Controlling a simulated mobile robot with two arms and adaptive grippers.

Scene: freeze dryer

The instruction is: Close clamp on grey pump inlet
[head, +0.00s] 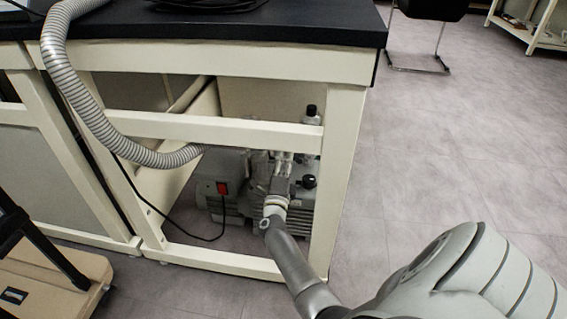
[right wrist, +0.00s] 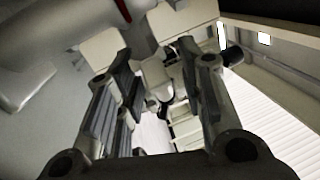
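The grey pump (head: 236,172) stands on the floor under the bench, behind its cream frame. My right arm reaches in from the lower right, and its gripper (head: 282,165) is at the pump's upper front, near the inlet fittings. In the right wrist view the two fingers of this gripper (right wrist: 157,65) stand wide apart. Pale and dark fittings show beyond and between them, with no clear grip on anything. The inlet clamp is too small and too covered by the gripper to make out, so its state cannot be told. My left gripper is not in view.
A ribbed grey hose (head: 88,105) hangs from the bench top (head: 230,28) and runs behind the cream crossbar (head: 215,128). The bench's right leg (head: 338,185) stands close beside my right arm. A red switch (head: 223,188) is on the pump. The floor (head: 450,150) at right is clear.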

